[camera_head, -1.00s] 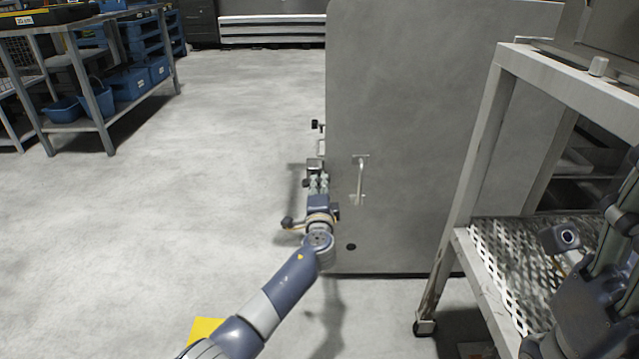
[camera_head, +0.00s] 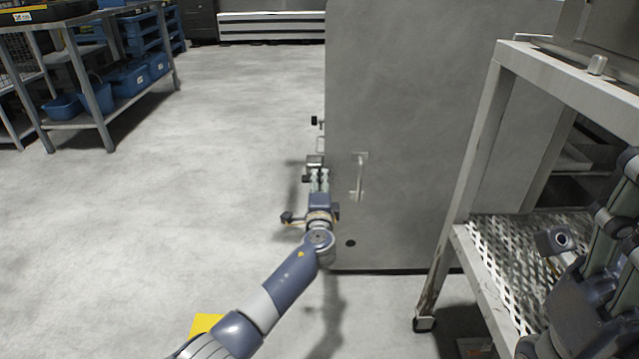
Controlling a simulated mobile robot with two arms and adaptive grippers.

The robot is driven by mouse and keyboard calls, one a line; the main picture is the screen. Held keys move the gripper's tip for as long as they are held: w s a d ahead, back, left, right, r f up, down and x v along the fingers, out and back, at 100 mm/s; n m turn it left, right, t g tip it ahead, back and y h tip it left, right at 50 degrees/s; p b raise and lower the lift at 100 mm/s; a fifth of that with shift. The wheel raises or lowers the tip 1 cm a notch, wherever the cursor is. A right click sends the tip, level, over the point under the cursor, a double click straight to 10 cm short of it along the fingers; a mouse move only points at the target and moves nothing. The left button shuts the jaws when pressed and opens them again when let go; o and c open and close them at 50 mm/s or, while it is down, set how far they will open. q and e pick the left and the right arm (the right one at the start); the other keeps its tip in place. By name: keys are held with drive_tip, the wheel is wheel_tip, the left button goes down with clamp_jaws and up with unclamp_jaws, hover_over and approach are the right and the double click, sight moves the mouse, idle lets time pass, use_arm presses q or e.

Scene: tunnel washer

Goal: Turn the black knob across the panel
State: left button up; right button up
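A small black knob (camera_head: 314,120) sticks out from the left edge of the tall grey cabinet (camera_head: 420,120). Just below it, at the same edge, is a small metal fitting (camera_head: 314,161) with a dark part on its left. My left gripper (camera_head: 319,177) is at this lower fitting, its fingers pointing away from me, short of the upper black knob. Its two fingers show a narrow gap, but the tips overlap the fitting, and whether they hold it cannot be told. My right gripper (camera_head: 618,215) is at the right edge, partly cut off, over the rack, away from the knob.
A metal handle (camera_head: 359,177) stands on the cabinet's near face, right of my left gripper. A wheeled metal rack (camera_head: 478,190) with a perforated shelf is at right. A table with blue bins (camera_head: 130,78) is at far left.

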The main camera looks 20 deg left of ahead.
idle(0.3)
use_arm(q)
drive_tip(key=v, duration=1.2)
idle(0.3)
